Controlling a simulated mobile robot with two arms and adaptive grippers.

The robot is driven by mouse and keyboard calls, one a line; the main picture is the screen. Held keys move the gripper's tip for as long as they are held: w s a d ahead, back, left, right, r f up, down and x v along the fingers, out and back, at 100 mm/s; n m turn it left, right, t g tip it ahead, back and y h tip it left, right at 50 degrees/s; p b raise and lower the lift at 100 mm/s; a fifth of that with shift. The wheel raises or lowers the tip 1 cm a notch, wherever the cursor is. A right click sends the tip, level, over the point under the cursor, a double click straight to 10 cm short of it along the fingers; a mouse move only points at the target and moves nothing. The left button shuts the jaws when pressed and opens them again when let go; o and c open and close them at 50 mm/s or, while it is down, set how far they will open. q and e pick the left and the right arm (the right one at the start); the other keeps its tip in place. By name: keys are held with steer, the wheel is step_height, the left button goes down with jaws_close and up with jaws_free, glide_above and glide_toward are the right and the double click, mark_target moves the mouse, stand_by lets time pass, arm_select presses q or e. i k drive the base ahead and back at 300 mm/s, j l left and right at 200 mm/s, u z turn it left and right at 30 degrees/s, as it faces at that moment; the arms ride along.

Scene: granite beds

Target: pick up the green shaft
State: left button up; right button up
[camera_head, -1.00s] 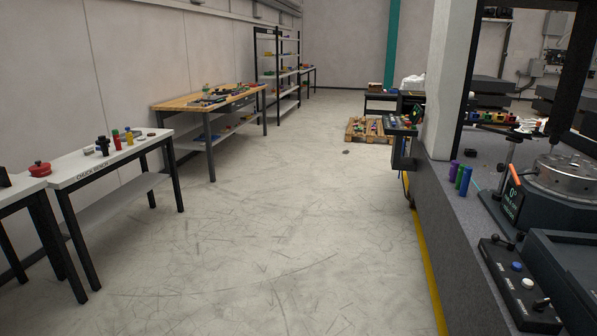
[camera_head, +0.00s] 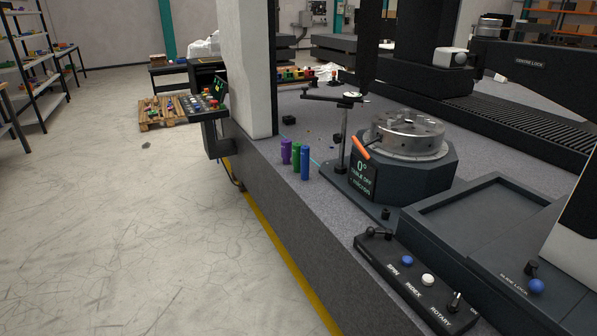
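The green shaft (camera_head: 296,157) stands upright on the grey granite bed (camera_head: 322,204), close to its left edge. It is in the middle of a short row, with a purple shaft (camera_head: 285,151) to its left and a blue shaft (camera_head: 305,164) to its right. The blue shaft covers part of its right side. Neither of my grippers shows in this view.
A rotary table (camera_head: 405,140) with a small display stands right of the shafts, with a thin stand (camera_head: 342,135) between. A control box (camera_head: 415,279) lies nearer. A white column (camera_head: 247,70) rises behind. The floor (camera_head: 130,240) left of the bed is clear.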

mark_target(296, 147)
steer(key=i+j+z, duration=0.15)
steer(key=i, duration=0.3)
steer(key=i+j+z, duration=0.15)
steer(key=i, duration=0.25)
steer(key=i+j+z, duration=0.15)
steer(key=i+j, duration=0.25)
